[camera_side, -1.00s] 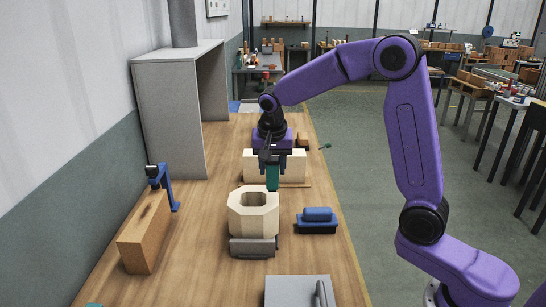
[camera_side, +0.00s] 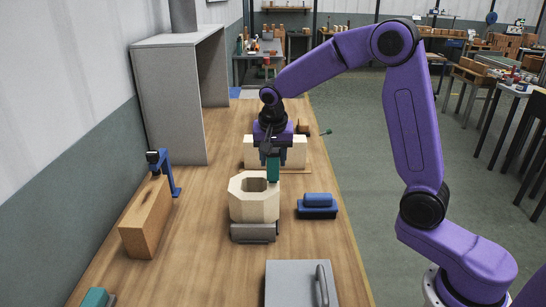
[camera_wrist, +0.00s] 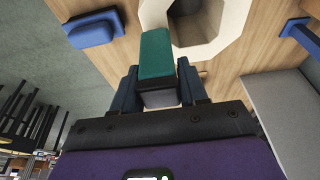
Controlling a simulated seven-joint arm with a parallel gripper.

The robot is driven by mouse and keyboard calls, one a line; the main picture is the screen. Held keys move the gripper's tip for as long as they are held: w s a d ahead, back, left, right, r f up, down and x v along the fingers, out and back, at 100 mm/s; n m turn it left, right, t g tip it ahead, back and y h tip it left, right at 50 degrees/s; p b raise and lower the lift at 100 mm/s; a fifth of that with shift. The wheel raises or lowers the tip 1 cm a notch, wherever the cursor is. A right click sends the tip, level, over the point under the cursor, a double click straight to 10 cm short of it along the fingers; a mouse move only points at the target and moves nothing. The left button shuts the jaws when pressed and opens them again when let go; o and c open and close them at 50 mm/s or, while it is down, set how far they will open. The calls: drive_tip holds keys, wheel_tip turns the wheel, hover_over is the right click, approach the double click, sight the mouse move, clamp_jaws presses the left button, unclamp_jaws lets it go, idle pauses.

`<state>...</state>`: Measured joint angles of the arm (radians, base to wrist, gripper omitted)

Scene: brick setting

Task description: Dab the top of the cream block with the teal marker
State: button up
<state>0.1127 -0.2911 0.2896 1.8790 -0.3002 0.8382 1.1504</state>
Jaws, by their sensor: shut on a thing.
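My gripper (camera_side: 272,152) is shut on the teal marker (camera_side: 273,169), which hangs upright, pointing down. The marker also shows in the wrist view (camera_wrist: 156,55), between my gripper's fingers (camera_wrist: 158,88). The cream block (camera_side: 254,206) is eight-sided with a wide hole through its top. It rests on a grey holder (camera_side: 253,233). The marker's lower end overlaps the block's back right rim in the side view. In the wrist view it lies over the rim of the cream block (camera_wrist: 232,22), beside the hole. I cannot tell whether it touches.
A blue stamp-like piece (camera_side: 317,206) sits to the right of the block. A wooden block (camera_side: 146,222) with a blue bracket stands left. A grey lidded box (camera_side: 297,285) is in front. Pale blocks (camera_side: 295,151) stand behind. A grey hood (camera_side: 172,100) stands back left.

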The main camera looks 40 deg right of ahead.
drive_tip(key=shift+f, duration=0.6)
idle(1.5)
drive_tip(key=shift+r, duration=0.1)
drive_tip(key=shift+r, duration=3.5)
